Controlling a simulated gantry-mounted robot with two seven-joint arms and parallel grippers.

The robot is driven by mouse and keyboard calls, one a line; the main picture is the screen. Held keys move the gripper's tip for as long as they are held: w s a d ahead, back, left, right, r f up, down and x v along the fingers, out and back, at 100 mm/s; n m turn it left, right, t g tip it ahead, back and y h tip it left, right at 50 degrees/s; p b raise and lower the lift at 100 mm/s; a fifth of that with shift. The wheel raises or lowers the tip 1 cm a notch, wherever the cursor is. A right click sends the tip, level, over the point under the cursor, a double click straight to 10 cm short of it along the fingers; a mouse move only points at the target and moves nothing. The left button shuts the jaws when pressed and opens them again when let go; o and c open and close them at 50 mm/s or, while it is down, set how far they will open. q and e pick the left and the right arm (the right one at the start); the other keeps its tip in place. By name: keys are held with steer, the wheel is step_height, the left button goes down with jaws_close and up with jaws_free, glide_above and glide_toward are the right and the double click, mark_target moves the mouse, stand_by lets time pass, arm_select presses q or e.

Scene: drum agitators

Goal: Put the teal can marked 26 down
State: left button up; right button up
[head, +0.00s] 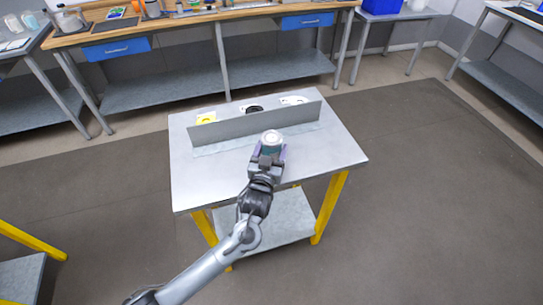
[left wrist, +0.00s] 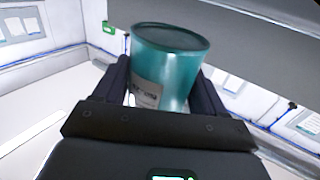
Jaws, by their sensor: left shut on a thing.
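The teal can (head: 271,138) is at the middle of the small metal table (head: 220,178), in front of the upright grey panel. My left gripper (head: 269,153) is shut on it from the near side. In the left wrist view the teal can (left wrist: 165,65) stands between the two dark fingers of my left gripper (left wrist: 160,95), with its dark lid upward and a pale label low on its side. The label's number is too blurred to read. Its base is hidden behind the gripper, so I cannot tell whether it touches the tabletop. My right gripper is not in view.
The grey panel (head: 255,124) crosses the table behind the can. Behind it are a yellow item (head: 206,117), a dark item (head: 253,108) and a white item (head: 293,100). The tabletop is clear to the left and right of the gripper. A workbench (head: 190,24) stands along the back.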

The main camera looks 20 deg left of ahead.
arm_select(q)
steer(key=shift+f, duration=1.2)
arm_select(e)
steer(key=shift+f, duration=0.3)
arm_select(q)
steer(key=shift+f, duration=0.15)
steer(key=o, duration=1.3)
steer(key=shift+c, duration=0.2)
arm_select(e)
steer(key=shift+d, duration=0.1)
arm_select(q)
steer(key=shift+r, duration=0.2)
steer(key=s+d+p, duration=0.1)
steer(key=s, duration=1.1)
steer(key=shift+d, duration=0.4)
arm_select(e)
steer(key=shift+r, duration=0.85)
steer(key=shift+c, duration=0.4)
